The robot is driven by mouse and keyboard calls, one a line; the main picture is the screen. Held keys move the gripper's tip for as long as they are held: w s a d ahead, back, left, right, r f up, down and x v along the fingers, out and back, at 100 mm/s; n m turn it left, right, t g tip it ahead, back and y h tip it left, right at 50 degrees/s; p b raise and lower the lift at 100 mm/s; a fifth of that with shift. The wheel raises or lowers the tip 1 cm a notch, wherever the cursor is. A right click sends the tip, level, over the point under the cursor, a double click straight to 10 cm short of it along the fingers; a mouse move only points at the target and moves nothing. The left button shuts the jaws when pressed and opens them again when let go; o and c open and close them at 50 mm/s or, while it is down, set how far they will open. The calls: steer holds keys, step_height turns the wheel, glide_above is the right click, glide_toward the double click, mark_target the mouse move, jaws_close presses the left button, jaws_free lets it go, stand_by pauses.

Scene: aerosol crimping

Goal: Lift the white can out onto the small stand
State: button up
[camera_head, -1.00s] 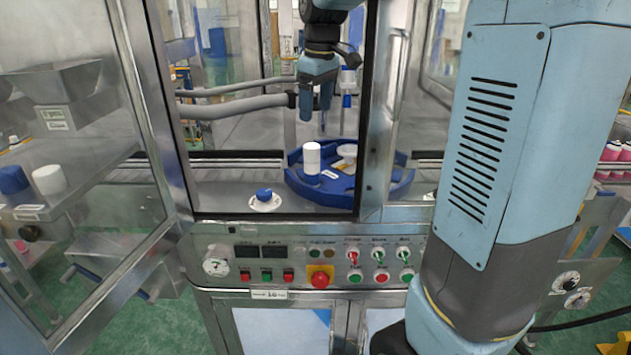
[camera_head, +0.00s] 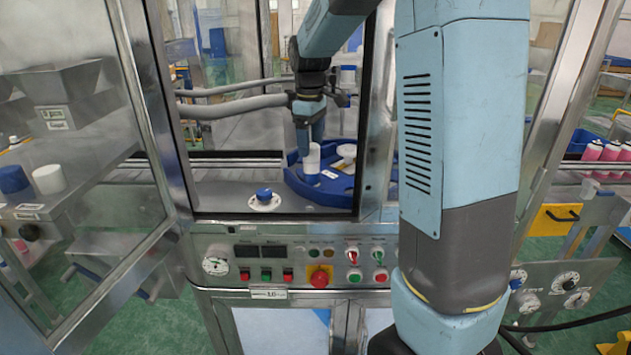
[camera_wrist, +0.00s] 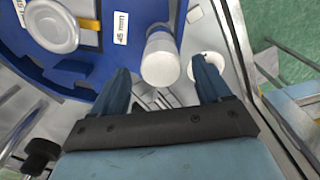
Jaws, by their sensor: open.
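The white can (camera_head: 312,160) stands upright in the blue round carrier (camera_head: 325,197) inside the machine. My gripper (camera_head: 309,140) is open and points down just above the can. In the wrist view the can (camera_wrist: 160,62) shows between and a little beyond the open fingertips (camera_wrist: 160,75), with gaps at both sides. A small round white base with a blue top (camera_head: 264,198) sits on the metal deck left of the carrier; it may be the small stand. In the wrist view a white disc (camera_wrist: 207,62) is partly hidden by the right finger.
A white round part (camera_head: 346,152) lies in the carrier behind the can, beside a yellow strip. The door frame and control panel (camera_head: 305,262) are in front. A hose (camera_head: 235,109) runs behind the gripper. A blue and a white cylinder (camera_head: 48,179) stand on the left shelf.

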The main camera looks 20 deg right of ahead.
mark_target(311, 159)
steer(key=shift+s+f, duration=0.15)
steer(key=shift+f, duration=1.2)
steer(key=shift+s+f, duration=0.1)
steer(key=shift+f, duration=1.25)
steer(key=shift+c, duration=0.2)
jaws_close()
